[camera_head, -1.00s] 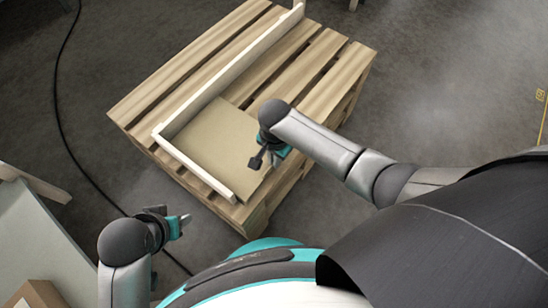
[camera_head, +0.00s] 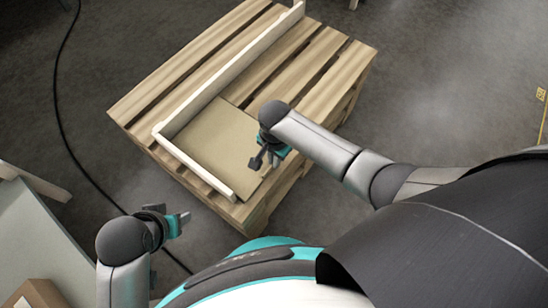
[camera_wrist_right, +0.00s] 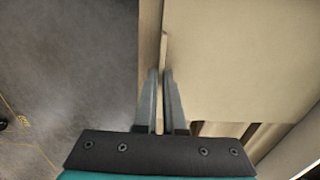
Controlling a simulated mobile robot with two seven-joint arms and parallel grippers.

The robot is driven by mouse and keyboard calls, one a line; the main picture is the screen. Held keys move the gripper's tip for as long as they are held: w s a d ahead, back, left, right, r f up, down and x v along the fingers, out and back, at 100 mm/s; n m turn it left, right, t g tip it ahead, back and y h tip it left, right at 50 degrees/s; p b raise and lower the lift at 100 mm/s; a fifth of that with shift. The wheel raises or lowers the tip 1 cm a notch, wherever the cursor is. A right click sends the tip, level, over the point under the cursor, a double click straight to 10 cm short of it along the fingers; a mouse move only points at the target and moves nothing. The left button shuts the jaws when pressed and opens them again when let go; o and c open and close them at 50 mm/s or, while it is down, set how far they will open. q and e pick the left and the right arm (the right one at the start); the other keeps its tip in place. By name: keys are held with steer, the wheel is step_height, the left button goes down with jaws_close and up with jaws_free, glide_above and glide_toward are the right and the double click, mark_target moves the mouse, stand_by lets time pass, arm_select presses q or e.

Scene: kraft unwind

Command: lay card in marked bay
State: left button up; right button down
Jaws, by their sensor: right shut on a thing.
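The card (camera_head: 214,138) is a flat tan sheet on the wooden pallet, inside the corner of a pale raised L-shaped rail (camera_head: 192,166). It also fills the upper right of the right wrist view (camera_wrist_right: 245,60). My right gripper (camera_head: 258,162) is at the card's right edge. In the right wrist view, its two fingers (camera_wrist_right: 160,75) are shut on a thin upright edge of the card. Whether the card lies fully flat I cannot tell. My left gripper (camera_head: 187,218) is off the pallet's near left side, away from the card; its finger gap is unclear.
The slatted pallet (camera_head: 330,85) has bare boards behind and right of the card. The long rail runs to the back edge. A black cable (camera_head: 62,130) lies on the floor at left. A pale panel and a cardboard box (camera_head: 38,294) are at lower left.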

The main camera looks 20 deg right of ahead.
steer(key=shift+f, duration=0.15)
stand_by(0.3)
steer(key=c, duration=0.9)
jaws_free()
step_height(320, 180, up, 6)
steer(key=p, duration=0.4)
steer(key=shift+f, duration=0.1)
arm_select(q)
steer(key=s+a+f+g+p, duration=0.1)
steer(key=s+a+f+p, duration=0.2)
steer(key=s+f, duration=0.2)
steer(key=s+a+f+p, duration=0.2)
steer(key=s+f, duration=0.3)
steer(key=f, duration=0.7)
steer(key=shift+a+g+y+p, duration=0.4)
steer(key=shift+p, duration=0.1)
arm_select(e)
steer(key=shift+s+r, duration=0.1)
steer(key=shift+r, duration=4.65)
